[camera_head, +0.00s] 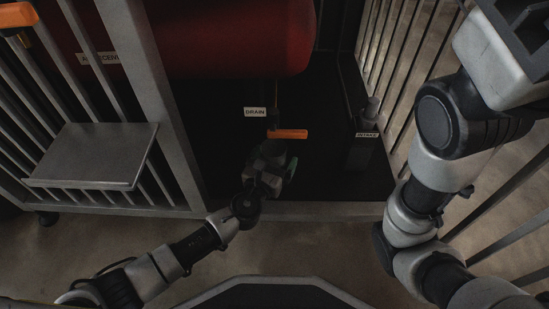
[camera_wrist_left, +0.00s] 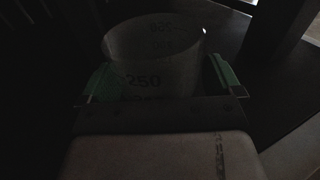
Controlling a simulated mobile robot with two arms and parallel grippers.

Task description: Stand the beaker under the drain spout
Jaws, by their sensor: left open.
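The beaker (camera_wrist_left: 155,62) is a clear, open-topped cup with dark "250" markings, dim in the left wrist view. It stands between the two green-padded fingers of my left gripper (camera_wrist_left: 165,82), which is open around it. In the head view my left gripper (camera_head: 270,176) is low in the dark enclosure, and the beaker (camera_head: 266,152) shows only faintly beyond it. The drain spout (camera_head: 274,119) hangs below the red tank beside the DRAIN label, with an orange lever (camera_head: 289,134). The beaker appears just below the lever in the picture; its exact alignment under the outlet cannot be told.
The red tank (camera_head: 235,38) overhangs the dark floor. A bottle-like part labelled INTAKE (camera_head: 366,135) stands to the right. A grey shelf (camera_head: 95,154) and a frame post (camera_head: 160,95) are left. Louvres (camera_head: 395,65) line the right. My right arm fills the right side.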

